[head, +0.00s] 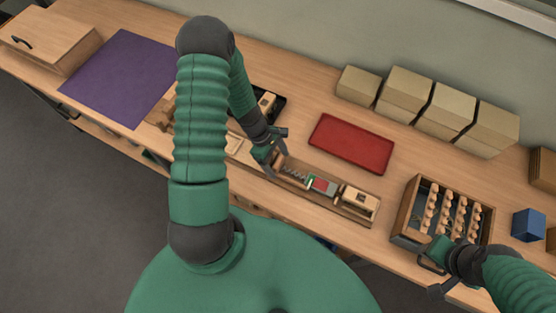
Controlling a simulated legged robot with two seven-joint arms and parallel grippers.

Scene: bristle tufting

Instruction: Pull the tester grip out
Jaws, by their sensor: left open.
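The tester is a long, narrow wooden fixture (352,214) on the bench, with a coiled spring, a red-and-green section and a pale wooden block (360,201) at its right end. My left gripper (274,154) is open at the fixture's left end, by the spring. The tester grip is not clearly distinguishable; my gripper and its small size hide detail there. I cannot tell whether the fingers touch anything. My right gripper (432,278) looks open and empty, at the front edge of a wooden crate of pegs (405,213).
A red tray (352,143) lies behind the tester. Several cardboard boxes (411,92) line the wall. A purple mat (118,78) and a wooden box (50,42) are at left. A blue block (528,225) stands right of the crate. My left arm hides part of the bench.

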